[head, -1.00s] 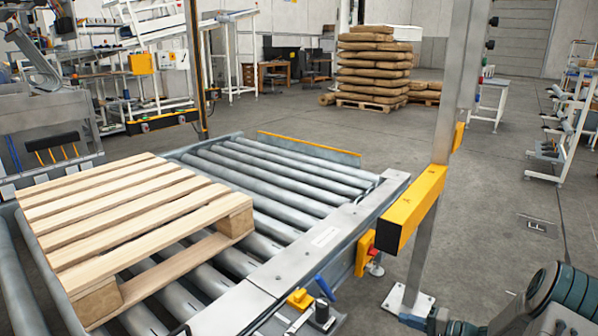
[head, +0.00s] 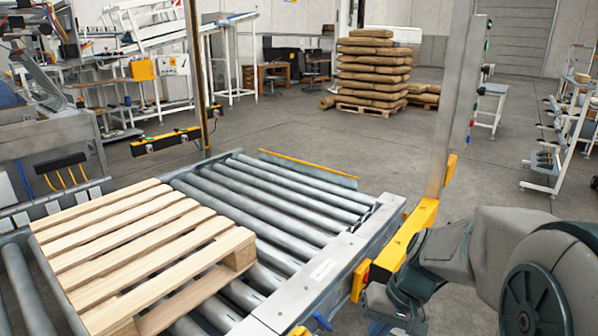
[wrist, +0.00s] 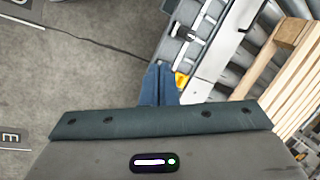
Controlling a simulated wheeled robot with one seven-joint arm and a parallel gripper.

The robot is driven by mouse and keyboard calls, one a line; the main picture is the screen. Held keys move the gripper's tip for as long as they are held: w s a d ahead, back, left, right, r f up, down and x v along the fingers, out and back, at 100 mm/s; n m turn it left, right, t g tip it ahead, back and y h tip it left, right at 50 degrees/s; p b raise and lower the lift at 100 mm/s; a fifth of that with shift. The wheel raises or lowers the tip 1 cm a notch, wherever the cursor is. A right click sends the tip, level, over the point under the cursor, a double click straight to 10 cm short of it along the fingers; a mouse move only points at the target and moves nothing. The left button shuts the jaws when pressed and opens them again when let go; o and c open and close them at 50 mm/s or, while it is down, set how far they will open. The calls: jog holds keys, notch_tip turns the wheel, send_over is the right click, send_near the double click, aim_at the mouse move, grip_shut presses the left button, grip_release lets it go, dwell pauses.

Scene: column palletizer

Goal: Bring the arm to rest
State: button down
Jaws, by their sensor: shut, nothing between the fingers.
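My gripper (wrist: 158,86) shows in the wrist view as two blue fingers pressed together with nothing between them. It points toward the side edge of the roller conveyor, over or beside the grey floor; its height I cannot tell. In the head view my grey arm fills the lower right, in front of the yellow bar, and its fingers cannot be made out clearly. A wooden pallet (head: 140,250) lies bare on the roller conveyor (head: 285,195) at the left. The pallet also shows at the right of the wrist view (wrist: 287,62), apart from the gripper.
A metal post (head: 455,110) with a yellow bar (head: 408,232) stands at the conveyor's right side, close to my arm. A stack of brown sacks (head: 374,70) stands far back on a pallet. Open floor (head: 490,165) lies behind and right of the post.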

jog(key=s+r+n+t+h+p, duration=0.1)
jog(key=s+r+h+p, duration=0.3)
jog(key=r, duration=0.8)
jog(key=s+t+p, duration=0.1)
jog(key=s+p, duration=0.1)
jog(key=s, duration=0.2)
jog(key=shift+s+d+r+t+p, duration=0.2)
jog(key=shift+d+t+p, duration=0.1)
jog(key=shift+t+p, duration=0.1)
